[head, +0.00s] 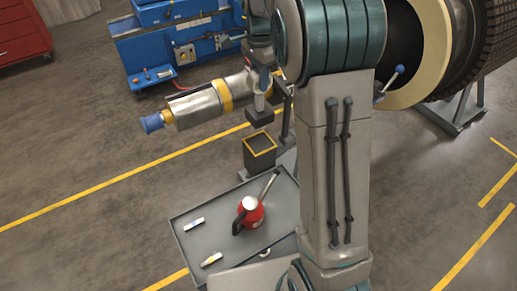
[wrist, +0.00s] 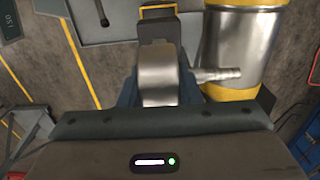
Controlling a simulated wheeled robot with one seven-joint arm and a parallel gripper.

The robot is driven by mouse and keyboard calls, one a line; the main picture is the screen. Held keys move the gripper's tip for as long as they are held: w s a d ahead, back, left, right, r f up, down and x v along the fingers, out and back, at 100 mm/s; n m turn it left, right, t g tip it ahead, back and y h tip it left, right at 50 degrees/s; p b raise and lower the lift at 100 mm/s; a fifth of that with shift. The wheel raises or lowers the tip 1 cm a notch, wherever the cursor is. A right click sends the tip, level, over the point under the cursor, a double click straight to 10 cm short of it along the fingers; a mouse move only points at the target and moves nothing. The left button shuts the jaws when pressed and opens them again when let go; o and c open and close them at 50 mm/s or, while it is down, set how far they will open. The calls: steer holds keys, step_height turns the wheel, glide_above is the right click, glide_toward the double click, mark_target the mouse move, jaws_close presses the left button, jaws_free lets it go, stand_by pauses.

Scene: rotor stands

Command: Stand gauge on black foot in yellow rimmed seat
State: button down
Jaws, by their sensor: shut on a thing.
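The gauge is a short silver body (wrist: 158,72) with a black foot (wrist: 157,27) in the wrist view. My gripper (wrist: 159,92) is shut on the silver body, one finger on each side. In the head view the gauge's black foot (head: 259,118) hangs lowest, below my gripper (head: 263,93). The yellow rimmed seat (head: 260,143) is a dark box with a square yellow rim, below the held foot and apart from it. In the wrist view part of its yellow rim (wrist: 158,7) shows beyond the foot, at the top edge. The gauge's face is not visible.
A large silver cylinder (head: 200,105) with yellow bands and a blue end lies close beside the gauge. A grey tray (head: 188,254) below holds a red can (head: 251,213) and two small pale items. A blue machine (head: 160,50) stands behind; a big rotor (head: 440,45) is at right.

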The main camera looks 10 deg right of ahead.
mark_target(260, 110)
steer(key=shift+f+p, duration=0.35)
steer(key=shift+f, duration=5.35)
steer(key=c, duration=1)
jaws_free()
steer(key=shift+c, duration=0.2)
